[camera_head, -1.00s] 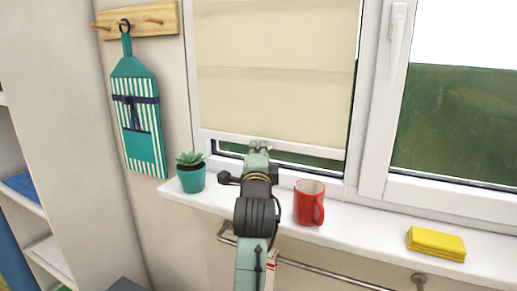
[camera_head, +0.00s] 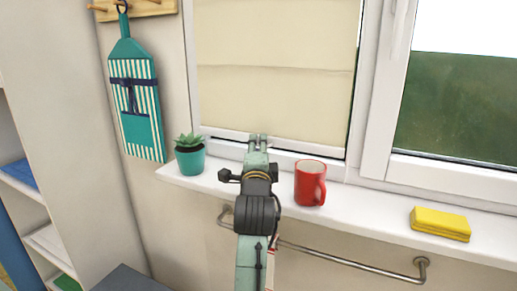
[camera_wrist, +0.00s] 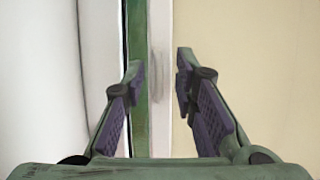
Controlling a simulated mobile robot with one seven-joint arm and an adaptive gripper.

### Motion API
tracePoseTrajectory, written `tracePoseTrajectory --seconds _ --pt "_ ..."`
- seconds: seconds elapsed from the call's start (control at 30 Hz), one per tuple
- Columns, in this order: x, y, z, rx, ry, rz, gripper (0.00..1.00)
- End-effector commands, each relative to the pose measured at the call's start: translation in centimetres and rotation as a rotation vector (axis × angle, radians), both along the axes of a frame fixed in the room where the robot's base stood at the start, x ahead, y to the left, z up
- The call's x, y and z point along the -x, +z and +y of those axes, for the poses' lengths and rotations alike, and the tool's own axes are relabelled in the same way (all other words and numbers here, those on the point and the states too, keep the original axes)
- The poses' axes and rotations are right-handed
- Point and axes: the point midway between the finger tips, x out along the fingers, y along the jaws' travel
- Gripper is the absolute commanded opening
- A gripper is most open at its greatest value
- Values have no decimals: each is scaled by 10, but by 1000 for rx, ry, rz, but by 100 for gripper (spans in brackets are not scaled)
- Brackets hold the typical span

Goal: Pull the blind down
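The cream blind (camera_head: 275,88) hangs over the left window pane. Its pale bottom bar (camera_head: 310,147) is low, close above the window frame's lower edge. My gripper (camera_head: 258,138) is at this bar, near its middle. In the wrist view my gripper (camera_wrist: 160,75) has its two fingers apart, with the bottom bar (camera_wrist: 160,90) running between them. The blind's fabric (camera_wrist: 245,80) is on the right and a thin strip of dark green glass on the left. Firm contact of the fingers with the bar cannot be made out.
On the sill (camera_head: 375,205) stand a potted succulent (camera_head: 189,160) left of my arm and a red mug (camera_head: 309,184) close to its right. A yellow sponge (camera_head: 440,223) lies farther right. A metal rail (camera_head: 340,259) runs below; a striped apron (camera_head: 137,100) hangs left.

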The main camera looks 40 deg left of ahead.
Motion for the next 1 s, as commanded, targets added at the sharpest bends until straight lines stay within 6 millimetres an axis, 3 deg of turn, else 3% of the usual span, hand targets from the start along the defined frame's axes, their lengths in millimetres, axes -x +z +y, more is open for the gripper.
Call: tracePoseTrajectory --seconds 0.27,0.7,1.0 --pt "8 -1 -6 -1 0 -2 26" --pt "78 -12 -57 0 0 0 26" --pt "97 -15 -70 0 1 0 26"
